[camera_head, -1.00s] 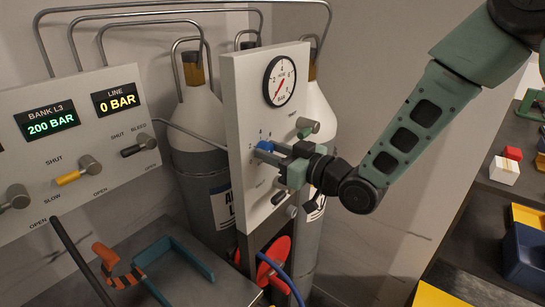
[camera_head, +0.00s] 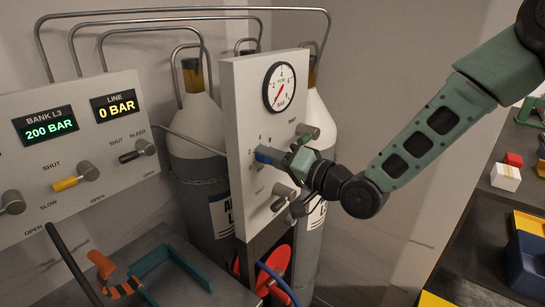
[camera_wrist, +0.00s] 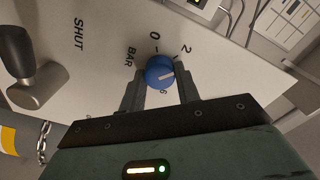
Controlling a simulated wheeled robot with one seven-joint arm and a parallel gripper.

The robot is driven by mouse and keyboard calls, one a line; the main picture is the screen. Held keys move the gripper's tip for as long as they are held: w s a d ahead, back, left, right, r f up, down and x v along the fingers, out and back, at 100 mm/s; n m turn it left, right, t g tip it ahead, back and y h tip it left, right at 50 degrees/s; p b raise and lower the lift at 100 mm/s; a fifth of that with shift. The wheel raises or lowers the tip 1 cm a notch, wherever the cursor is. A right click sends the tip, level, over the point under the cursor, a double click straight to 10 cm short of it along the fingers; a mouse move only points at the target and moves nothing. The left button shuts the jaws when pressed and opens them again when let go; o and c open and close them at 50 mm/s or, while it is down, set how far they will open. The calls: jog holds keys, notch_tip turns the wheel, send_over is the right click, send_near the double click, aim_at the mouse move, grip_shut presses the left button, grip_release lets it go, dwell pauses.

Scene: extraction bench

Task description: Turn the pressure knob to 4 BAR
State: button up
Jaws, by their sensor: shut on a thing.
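The blue pressure knob (camera_wrist: 158,70) sits on a white panel (camera_head: 237,100), below a round gauge (camera_head: 280,87) whose red needle points to the lower left. In the wrist view my gripper (camera_wrist: 160,82) is shut on the knob, one finger on each side. A pale pointer line on the knob points right, toward the right finger, between the printed 2 and 6. The 4 mark is hidden in this view. In the head view the knob (camera_head: 268,156) shows just left of my gripper (camera_head: 283,160).
A grey lever (camera_wrist: 40,87) marked SHUT is near the gripper on the same panel. A left panel (camera_head: 110,183) shows BANK L3 200 BAR and LINE 0 BAR. Gas cylinders (camera_head: 195,130) stand behind. A dark shelf (camera_head: 480,235) with blocks and bins is at the right.

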jog(key=m+p, duration=0.1)
jog(key=m, duration=0.7)
jog(key=shift+f+m, duration=0.1)
jog(key=shift+m, duration=0.3)
dwell(0.4)
jog(key=o, duration=1)
